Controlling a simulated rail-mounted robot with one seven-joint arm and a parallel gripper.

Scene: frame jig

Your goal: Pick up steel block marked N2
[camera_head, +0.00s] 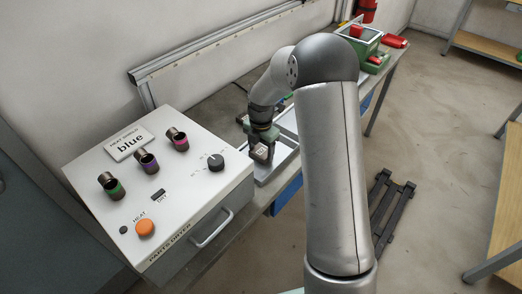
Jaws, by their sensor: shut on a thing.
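My gripper (262,143) is at the middle of the view, pointing down over a grey metal tray (284,163) on the bench. It is shut on a small steel block (261,153) with a pale marked face. The marking is too small to read with certainty. The block is at or a little above the tray; I cannot tell whether it touches. My arm hides the right part of the tray.
A parts dryer box (190,215) with knobs, an orange button (145,228) and several coloured cylinders stands at the left. A green box (361,40) and a red item (394,41) are at the far bench end. Wooden shelving (505,215) stands right.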

